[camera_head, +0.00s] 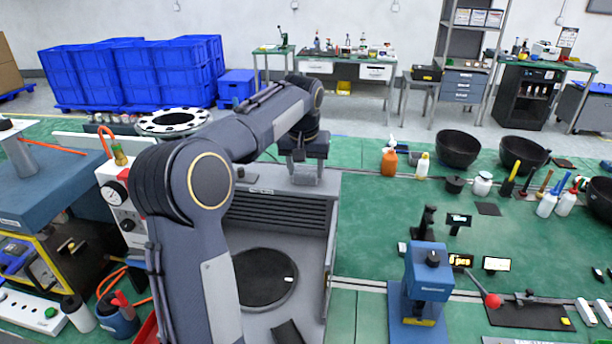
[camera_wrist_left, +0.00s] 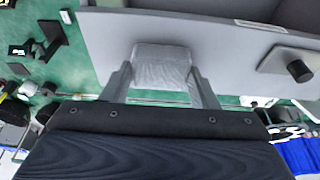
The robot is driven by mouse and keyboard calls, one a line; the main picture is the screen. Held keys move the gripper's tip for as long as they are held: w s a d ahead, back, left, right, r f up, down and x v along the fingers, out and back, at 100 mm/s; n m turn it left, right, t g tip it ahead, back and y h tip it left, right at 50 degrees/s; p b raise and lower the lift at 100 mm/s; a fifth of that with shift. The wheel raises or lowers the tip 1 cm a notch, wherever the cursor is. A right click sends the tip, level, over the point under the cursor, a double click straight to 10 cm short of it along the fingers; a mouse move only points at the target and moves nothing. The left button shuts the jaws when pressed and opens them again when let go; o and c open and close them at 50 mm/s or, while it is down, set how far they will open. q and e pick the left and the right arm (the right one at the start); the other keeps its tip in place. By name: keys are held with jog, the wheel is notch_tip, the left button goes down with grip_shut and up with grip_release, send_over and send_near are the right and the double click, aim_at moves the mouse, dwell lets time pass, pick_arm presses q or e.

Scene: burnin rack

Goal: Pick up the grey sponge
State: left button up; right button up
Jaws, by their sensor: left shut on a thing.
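The grey sponge (camera_wrist_left: 161,66) is a pale, wrinkled block between the two fingers of my left gripper (camera_wrist_left: 160,78) in the left wrist view. The fingers touch it on both sides, so the gripper is shut on it. In the head view my left gripper (camera_head: 305,168) points down over the back of the grey machine housing (camera_head: 325,200). The sponge is hard to tell from the fingers there. My right gripper is not in view.
A blue press-like device (camera_head: 428,280) stands right of the grey housing. Black bowls (camera_head: 458,148), bottles (camera_head: 389,162) and small tools stand on the green bench. A control box with an orange hose (camera_head: 118,190) is at the left. Green surface (camera_head: 365,215) right of the housing is clear.

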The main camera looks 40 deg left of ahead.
pick_arm(q)
jog(key=shift+r, duration=0.1)
jog(key=shift+r, duration=0.6)
jog(key=s+d+r+b, duration=0.3)
jog(key=s+d+r, duration=0.1)
jog(key=s+r, duration=0.7)
jog(key=shift+s+d+r, duration=0.15)
jog(key=shift+s+r, duration=0.2)
jog(key=shift+s, duration=0.85)
jog(key=o, duration=0.4)
jog(key=c, duration=0.3)
jog(key=shift+c, duration=0.2)
